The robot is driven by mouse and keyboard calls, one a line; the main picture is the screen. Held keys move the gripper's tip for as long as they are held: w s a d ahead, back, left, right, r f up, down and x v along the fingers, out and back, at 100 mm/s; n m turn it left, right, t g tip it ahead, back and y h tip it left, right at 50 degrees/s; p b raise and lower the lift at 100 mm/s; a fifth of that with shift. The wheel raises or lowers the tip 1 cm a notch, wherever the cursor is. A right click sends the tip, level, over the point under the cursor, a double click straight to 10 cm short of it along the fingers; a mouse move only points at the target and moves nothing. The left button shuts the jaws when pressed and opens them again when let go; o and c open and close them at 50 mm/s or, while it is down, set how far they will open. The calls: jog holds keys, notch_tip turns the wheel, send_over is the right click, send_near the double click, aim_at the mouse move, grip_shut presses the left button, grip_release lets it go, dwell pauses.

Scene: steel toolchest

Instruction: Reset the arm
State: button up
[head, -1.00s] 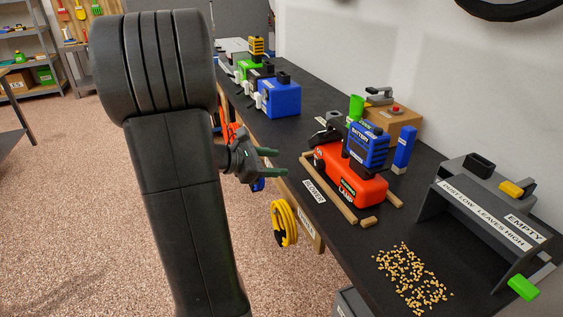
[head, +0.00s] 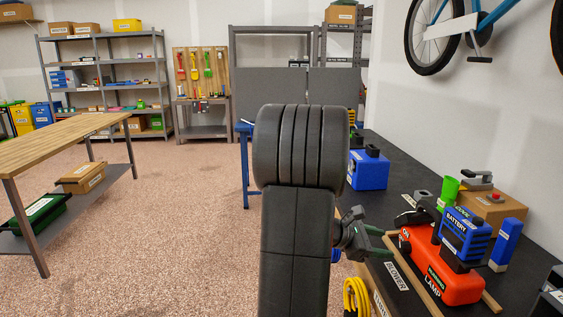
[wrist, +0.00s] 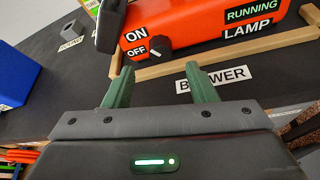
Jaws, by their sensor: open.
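My gripper (head: 378,243) is at the near edge of the black bench, on the right side of my raised arm in the head view. In the wrist view its two green fingers (wrist: 160,90) stand apart with nothing between them. Beyond the fingertips is the orange blower unit (wrist: 215,28) with an ON/OFF knob and a RUNNING LAMP label. The same orange unit (head: 455,282) shows in the head view with a blue battery (head: 466,236) on it. The BLOWER label (wrist: 213,83) lies on the bench just past the fingers. My arm hides part of the bench edge.
Wooden strips (wrist: 230,54) border the orange unit. A blue box (head: 368,170), a green cup (head: 449,191) and a cardboard box (head: 490,207) stand on the bench. A yellow coil (head: 356,296) hangs at its front. A wooden table (head: 70,142) stands left; the floor between is open.

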aim_at(401, 245)
jog(key=x, duration=0.6)
jog(key=shift+d+f+b, duration=0.1)
jog(key=shift+d+b, duration=0.15)
jog(key=shift+b, duration=0.05)
jog(key=p+v, duration=0.2)
jog(key=v, duration=1.2)
jog(key=b+x, duration=0.2)
jog(key=x, duration=1.2)
jog(key=shift+f, duration=0.1)
jog(key=shift+r+p, duration=0.35)
jog(key=shift+p, duration=0.3)
jog(key=shift+n+g+p, duration=0.4)
jog(key=shift+p, duration=0.85)
jog(key=n+g+p, duration=0.1)
jog(key=n+p, duration=0.1)
jog(key=p, duration=0.5)
jog(key=shift+w, duration=0.2)
